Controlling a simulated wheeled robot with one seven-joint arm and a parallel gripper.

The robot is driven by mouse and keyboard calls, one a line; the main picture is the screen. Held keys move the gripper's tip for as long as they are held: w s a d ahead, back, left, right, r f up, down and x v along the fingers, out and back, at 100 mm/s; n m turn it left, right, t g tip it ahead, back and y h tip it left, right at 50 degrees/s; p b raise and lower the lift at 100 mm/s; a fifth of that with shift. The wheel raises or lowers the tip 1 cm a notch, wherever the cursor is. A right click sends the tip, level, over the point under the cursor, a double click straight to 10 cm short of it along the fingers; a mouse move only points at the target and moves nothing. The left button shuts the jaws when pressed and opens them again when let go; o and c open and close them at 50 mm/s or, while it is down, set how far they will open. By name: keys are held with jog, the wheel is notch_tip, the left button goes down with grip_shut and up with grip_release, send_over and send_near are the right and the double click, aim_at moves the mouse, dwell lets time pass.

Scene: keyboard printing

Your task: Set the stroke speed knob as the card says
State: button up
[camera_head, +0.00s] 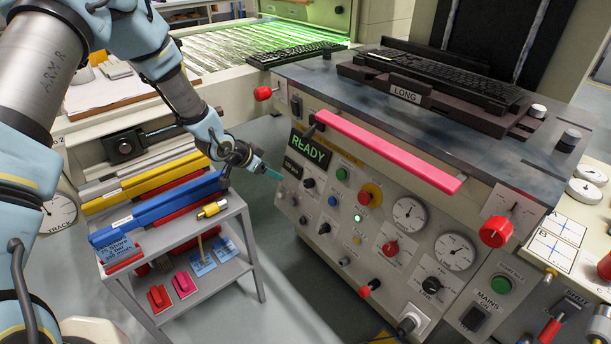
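The control panel (340,258) is the pale front of the machine and carries several knobs and buttons. Black knobs show at the upper left (308,183), at the lower left (324,228) and at the lower right (431,285). Their labels are too small to read, so I cannot tell which is the stroke speed knob. A blue sheet with writing (116,249) hangs at the cart's left end; I cannot tell whether it is the card. My gripper (272,173) has teal tips and hangs left of the panel, apart from the knobs. Its opening is unclear.
A grey cart (240,205) with coloured bars stands left of the panel. A pink bar (385,150) runs along the machine's top front edge. Red knobs (496,231) (263,93) stick out. A lit READY display (309,149) is at the panel's upper left. A keyboard (445,78) lies on top.

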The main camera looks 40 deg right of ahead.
aim_at(306, 183)
jog(key=shift+m+g+h, duration=0.3)
jog(key=shift+m+g, duration=0.2)
jog(key=shift+m, duration=0.1)
jog(key=s+x, duration=0.1)
jog(key=x, duration=0.4)
jog(key=s+x, duration=0.1)
jog(key=x, duration=0.3)
jog(key=s+d+r+p+x, duration=0.1)
jog(key=x, duration=0.4)
jog(key=shift+s+d+f, duration=0.15)
jog(key=shift+s+f, duration=0.05)
jog(key=shift+f, duration=0.05)
grip_shut()
